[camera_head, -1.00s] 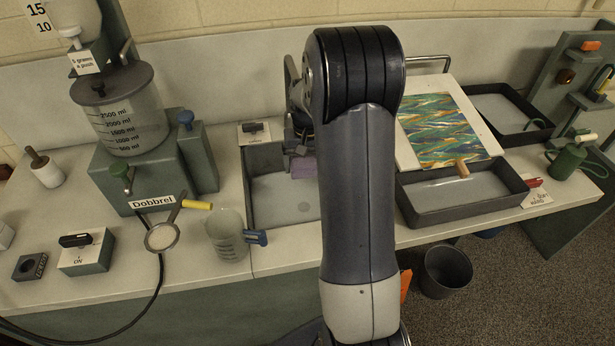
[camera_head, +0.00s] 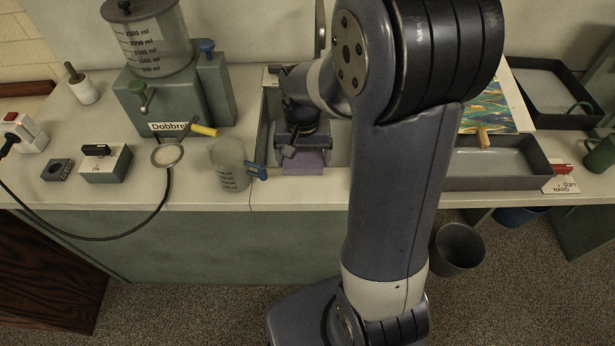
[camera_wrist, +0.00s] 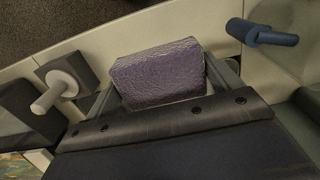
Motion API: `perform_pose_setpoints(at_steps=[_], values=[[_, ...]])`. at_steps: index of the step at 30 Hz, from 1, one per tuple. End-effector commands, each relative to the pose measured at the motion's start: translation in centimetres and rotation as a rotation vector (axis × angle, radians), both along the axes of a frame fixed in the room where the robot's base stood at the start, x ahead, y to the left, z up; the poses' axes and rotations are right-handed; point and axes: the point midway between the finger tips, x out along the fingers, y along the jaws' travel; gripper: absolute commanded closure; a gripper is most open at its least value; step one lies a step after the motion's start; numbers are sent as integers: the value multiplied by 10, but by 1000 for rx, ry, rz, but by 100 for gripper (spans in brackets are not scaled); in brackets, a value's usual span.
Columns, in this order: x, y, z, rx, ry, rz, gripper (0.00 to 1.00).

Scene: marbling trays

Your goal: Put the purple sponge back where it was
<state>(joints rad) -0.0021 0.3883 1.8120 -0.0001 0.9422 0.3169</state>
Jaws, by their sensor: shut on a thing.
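The purple sponge (camera_head: 304,162) shows below my gripper (camera_head: 304,150) in the head view, over the front edge of the sink basin (camera_head: 262,140). In the wrist view the sponge (camera_wrist: 158,74) sits between the two fingers of my gripper (camera_wrist: 160,85), which is shut on it. Pale counter shows beyond the sponge there. I cannot tell whether the sponge touches the counter or hangs just above it. My arm hides the right part of the basin.
A strainer (camera_head: 167,154) lies farther left. A dark tray (camera_head: 490,165) is right of my arm. The counter's front strip (camera_head: 290,197) is clear.

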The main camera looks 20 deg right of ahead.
Motion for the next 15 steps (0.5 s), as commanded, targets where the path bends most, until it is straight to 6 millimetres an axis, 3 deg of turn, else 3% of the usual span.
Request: perform_pose_setpoints(at_steps=[3,15], values=[[-1,0,-19,0,3,0,23],[0,-1,-61,1,2,0,23]])
